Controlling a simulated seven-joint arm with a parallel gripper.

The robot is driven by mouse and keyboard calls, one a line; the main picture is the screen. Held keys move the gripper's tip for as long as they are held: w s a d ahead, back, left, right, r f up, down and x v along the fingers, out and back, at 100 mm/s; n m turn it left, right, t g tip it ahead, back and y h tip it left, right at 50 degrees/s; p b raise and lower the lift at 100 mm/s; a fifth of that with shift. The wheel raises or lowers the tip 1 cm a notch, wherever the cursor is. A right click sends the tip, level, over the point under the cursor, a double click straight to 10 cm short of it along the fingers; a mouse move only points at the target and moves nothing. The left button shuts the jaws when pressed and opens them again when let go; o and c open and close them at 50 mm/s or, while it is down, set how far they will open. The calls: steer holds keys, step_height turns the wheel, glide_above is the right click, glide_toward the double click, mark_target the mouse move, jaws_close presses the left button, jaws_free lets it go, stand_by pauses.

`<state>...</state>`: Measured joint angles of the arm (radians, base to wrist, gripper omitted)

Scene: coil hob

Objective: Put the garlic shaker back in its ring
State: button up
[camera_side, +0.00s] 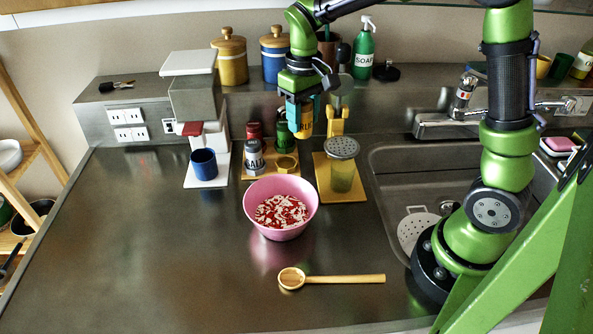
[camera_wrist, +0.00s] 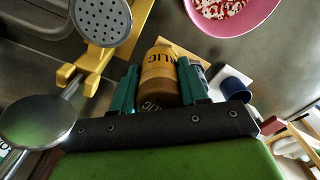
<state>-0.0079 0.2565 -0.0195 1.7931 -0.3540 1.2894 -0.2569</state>
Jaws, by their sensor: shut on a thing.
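The garlic shaker (camera_side: 306,122) is a yellow-orange bottle held in the air by my gripper (camera_side: 304,112). In the wrist view the shaker (camera_wrist: 158,72) sits between the teal fingers (camera_wrist: 157,84), with part of its label, "LIC", readable. The fingers are shut on its sides. In the side view it is above and slightly right of the yellow spice rack (camera_side: 263,173). An empty yellow ring (camera_side: 287,163) shows at the rack's front right. The salt shaker (camera_side: 253,158) stands at the front left, with a red-capped shaker (camera_side: 254,132) and a green shaker (camera_side: 282,137) behind.
A pink bowl (camera_side: 281,226) stands in front of the rack. A perforated-top dispenser (camera_side: 341,176) on a yellow stand is close on the right, beside the sink (camera_side: 385,190). A blue cup (camera_side: 203,164) is left. A wooden spoon (camera_side: 330,279) lies in front; the left counter is clear.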

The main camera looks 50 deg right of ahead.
steer(key=w+f+m, duration=0.4)
steer(key=w, duration=0.1)
steer(key=shift+w+d+f+m, duration=0.3)
steer(key=shift+w+f, duration=0.05)
steer(key=shift+w, duration=0.05)
steer(key=shift+f, duration=2.9)
steer(key=shift+f, duration=1.45)
steer(key=o, duration=1.3)
steer(key=shift+c, duration=0.2)
step_height(320, 180, up, 8)
steer(key=shift+f, duration=0.2)
